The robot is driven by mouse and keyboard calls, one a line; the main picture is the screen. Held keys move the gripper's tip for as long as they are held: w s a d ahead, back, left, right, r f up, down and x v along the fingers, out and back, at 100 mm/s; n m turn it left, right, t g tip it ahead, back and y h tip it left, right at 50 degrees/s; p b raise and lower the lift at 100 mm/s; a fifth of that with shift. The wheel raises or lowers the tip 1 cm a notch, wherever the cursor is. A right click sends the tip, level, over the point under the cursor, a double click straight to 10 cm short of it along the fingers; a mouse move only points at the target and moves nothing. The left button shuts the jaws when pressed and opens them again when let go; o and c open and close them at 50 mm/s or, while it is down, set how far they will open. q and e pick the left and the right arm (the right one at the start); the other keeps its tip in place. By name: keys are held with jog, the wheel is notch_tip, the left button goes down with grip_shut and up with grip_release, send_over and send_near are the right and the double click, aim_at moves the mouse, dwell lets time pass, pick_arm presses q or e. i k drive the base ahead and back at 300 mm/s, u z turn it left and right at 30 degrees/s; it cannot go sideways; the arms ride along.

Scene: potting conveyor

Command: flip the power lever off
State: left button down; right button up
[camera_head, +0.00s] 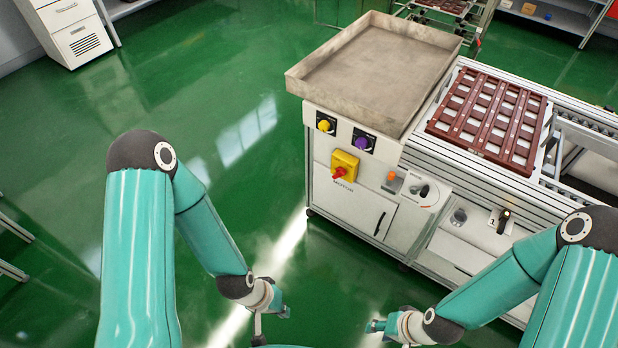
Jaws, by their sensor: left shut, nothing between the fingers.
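A red lever (339,173) sits on a yellow switch box (346,160) on the front of the white cabinet, above the word MOTOR. A black lever (503,221) sits on a white plate marked 1 on the lower front to the right. I cannot tell which of the two is the power lever. My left gripper (270,322) is low in front of the cabinet, shut and empty, apart from both levers. My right gripper (385,336) is low at the bottom edge, below the cabinet front and touching neither lever; its fingers are too unclear to tell their state.
A yellow knob (324,125) and a purple knob (362,143) are above the switch box. An orange button (391,176) and a round dial panel (423,190) are to its right. An empty metal tray (375,60) and a brown grid tray (490,113) are on top. Green floor is clear leftward.

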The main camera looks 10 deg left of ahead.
aim_at(341, 172)
jog(key=z, duration=0.15)
jog(key=i, duration=0.95)
jog(key=u, duration=0.05)
